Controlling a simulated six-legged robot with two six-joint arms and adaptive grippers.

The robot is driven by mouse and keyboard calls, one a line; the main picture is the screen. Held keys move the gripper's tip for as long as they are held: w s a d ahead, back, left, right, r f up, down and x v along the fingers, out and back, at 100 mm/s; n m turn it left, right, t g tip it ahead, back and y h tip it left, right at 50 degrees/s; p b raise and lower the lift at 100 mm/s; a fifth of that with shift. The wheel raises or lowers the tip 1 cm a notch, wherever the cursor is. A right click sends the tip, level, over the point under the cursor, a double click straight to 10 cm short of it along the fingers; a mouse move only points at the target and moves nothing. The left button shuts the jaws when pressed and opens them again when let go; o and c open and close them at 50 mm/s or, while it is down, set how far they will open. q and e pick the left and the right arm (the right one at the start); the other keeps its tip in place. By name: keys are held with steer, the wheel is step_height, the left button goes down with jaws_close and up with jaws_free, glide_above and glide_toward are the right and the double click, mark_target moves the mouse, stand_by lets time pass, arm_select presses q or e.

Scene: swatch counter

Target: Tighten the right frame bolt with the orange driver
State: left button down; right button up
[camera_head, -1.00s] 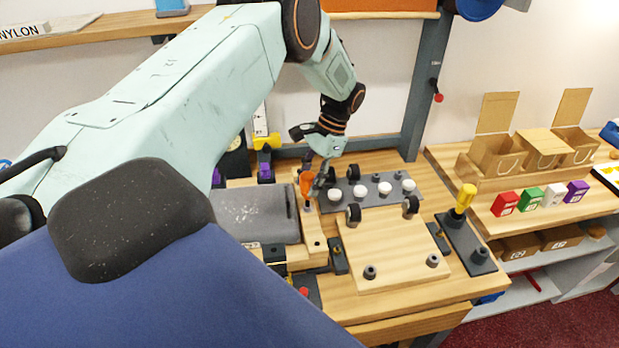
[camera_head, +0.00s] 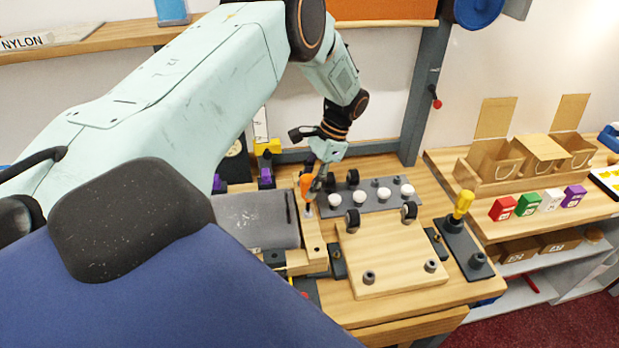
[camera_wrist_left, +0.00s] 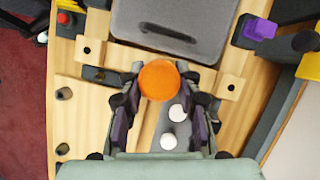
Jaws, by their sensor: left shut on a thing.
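My left gripper (camera_head: 313,184) is shut on the orange driver (camera_head: 306,186), which stands roughly upright with its tip low by the far end of the wooden frame bar (camera_head: 313,238). In the left wrist view the round orange handle top (camera_wrist_left: 158,80) sits between the two fingers. The bar lies along the right side of a grey pad (camera_head: 258,219) and has dark holes in it; one hole (camera_wrist_left: 232,87) shows in the wrist view. The bolt under the driver is hidden, and I cannot tell whether the tip touches it. My right gripper is not in view.
A yellow driver (camera_head: 463,203) stands in a dark holder (camera_head: 464,246) on the right. A wooden board (camera_head: 390,262) and a grey strip with white knobs (camera_head: 375,195) lie close beside the bar. Cardboard boxes (camera_head: 540,150) and coloured packets stand on the right shelf.

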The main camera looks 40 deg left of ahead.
arm_select(q)
steer(key=shift+s+d+r+p, duration=0.15)
steer(key=shift+r+p, duration=0.3)
steer(key=shift+r, duration=0.5)
steer(key=shift+w+a+r+p, duration=0.2)
steer(key=shift+r+p, duration=0.35)
steer(key=shift+r, duration=0.15)
steer(key=shift+s+d+r, duration=0.1)
steer(key=shift+s+r, duration=0.1)
steer(key=shift+r, duration=0.85)
steer(key=shift+w, duration=0.1)
